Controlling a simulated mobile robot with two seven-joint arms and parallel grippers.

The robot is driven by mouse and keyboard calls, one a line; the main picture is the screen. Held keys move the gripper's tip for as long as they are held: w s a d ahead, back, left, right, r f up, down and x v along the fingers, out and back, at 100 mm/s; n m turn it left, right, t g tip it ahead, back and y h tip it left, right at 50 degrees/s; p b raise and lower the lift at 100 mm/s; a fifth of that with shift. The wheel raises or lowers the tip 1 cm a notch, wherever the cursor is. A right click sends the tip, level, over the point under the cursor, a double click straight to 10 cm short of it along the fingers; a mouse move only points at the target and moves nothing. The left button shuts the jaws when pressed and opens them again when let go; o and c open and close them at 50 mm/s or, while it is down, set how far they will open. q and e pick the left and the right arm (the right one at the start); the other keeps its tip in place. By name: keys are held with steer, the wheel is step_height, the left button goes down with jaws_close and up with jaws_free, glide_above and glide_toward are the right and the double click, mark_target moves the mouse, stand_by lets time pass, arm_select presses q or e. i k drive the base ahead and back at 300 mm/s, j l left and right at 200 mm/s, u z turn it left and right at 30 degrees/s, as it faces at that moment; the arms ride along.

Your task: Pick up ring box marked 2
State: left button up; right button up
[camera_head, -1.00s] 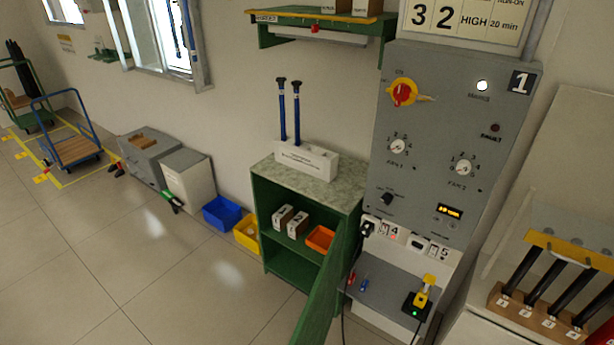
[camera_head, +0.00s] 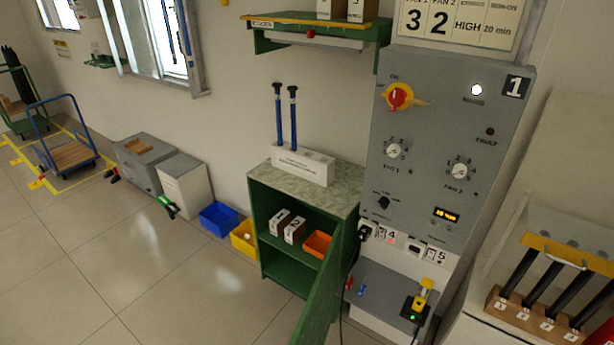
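Two small white boxes with brown tops stand side by side on the upper shelf inside the open green cabinet (camera_head: 256,225). The right one (camera_head: 294,231) seems to carry a 2 on its front. The left box (camera_head: 279,222) has a mark too small to read surely. Neither of my grippers is in view.
The cabinet's green door (camera_head: 322,290) hangs open toward me on the right. An orange bin (camera_head: 318,243) sits right of the boxes. A grey control panel (camera_head: 440,150) stands to the right. Blue (camera_head: 219,217) and yellow (camera_head: 245,238) bins stand left. The floor in front is clear.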

mark_target(297, 229)
steer(key=i+j+z, duration=0.15)
steer(key=i+j, duration=0.2)
steer(key=i+j+z, duration=0.1)
steer(key=i+j, duration=0.3)
steer(key=i+j+z, duration=0.15)
steer(key=i+j, duration=0.25)
steer(key=i+j+z, duration=0.15)
steer(key=i+j, duration=0.2)
steer(key=j, duration=0.2)
steer(key=i+j+z, duration=0.1)
steer(key=i+j, duration=0.2)
steer(key=j, duration=0.2)
steer(key=i+j+z, duration=0.15)
steer(key=i+j, duration=0.15)
steer(key=j, duration=0.25)
steer(key=i+j+z, duration=0.15)
steer(key=j, duration=0.4)
steer(key=i+j+z, duration=0.1)
steer(key=i+j, duration=0.25)
steer(key=j, duration=0.25)
